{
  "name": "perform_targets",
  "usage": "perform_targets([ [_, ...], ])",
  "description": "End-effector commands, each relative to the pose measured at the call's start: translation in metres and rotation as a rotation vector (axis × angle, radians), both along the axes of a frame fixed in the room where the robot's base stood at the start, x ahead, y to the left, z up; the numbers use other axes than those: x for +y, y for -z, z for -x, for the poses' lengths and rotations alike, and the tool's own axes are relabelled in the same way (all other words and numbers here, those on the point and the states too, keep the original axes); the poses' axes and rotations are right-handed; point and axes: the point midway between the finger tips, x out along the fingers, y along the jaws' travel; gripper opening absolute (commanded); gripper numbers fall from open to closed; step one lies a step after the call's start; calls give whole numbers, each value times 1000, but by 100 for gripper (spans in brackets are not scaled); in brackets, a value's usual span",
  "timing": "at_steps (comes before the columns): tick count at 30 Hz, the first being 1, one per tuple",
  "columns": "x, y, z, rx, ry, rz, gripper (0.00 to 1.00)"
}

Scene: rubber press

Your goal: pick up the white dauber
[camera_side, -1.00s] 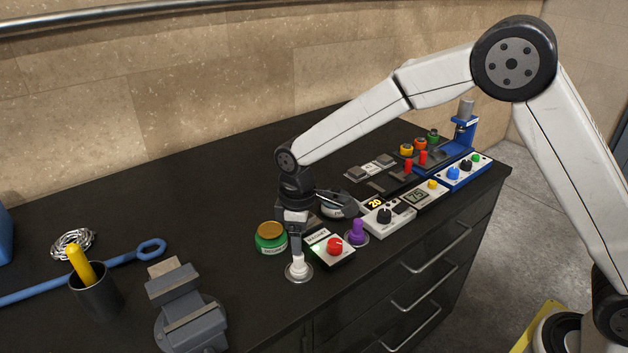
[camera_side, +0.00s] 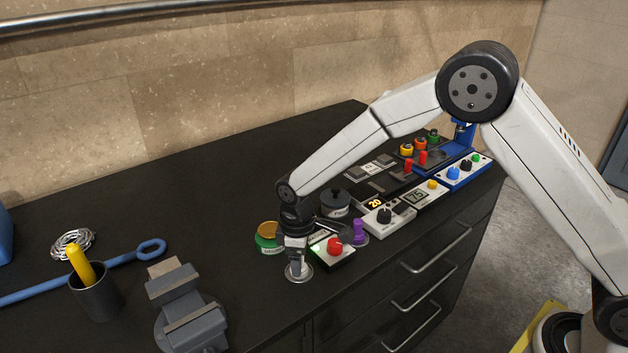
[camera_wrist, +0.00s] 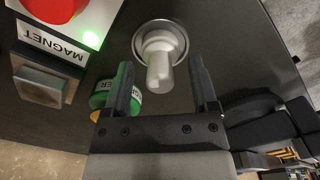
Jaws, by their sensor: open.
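The white dauber (camera_wrist: 160,62) stands on a round metal base on the black bench. In the side view its base (camera_side: 299,271) shows at the front of the bench, with its upper part mostly hidden by my gripper (camera_side: 296,258). In the wrist view my gripper (camera_wrist: 162,88) is open. Its two dark fingers stand on either side of the dauber's handle, with a visible gap at each side. I see nothing held between them.
A box with a red button (camera_side: 334,247) stands close right of the dauber. A green jar (camera_side: 267,240) is behind left, and a purple dauber (camera_side: 359,232) is further right. A grey vise (camera_side: 188,305) stands to the left. Open bench lies behind.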

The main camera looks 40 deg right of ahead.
Motion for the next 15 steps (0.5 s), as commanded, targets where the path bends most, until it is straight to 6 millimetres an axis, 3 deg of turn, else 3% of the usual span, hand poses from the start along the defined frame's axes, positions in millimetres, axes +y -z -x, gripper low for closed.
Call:
perform_targets([
  [14, 0, 0, 0, -1, 0, 0, 75],
  [15, 0, 0, 0, -1, 0, 0, 62],
])
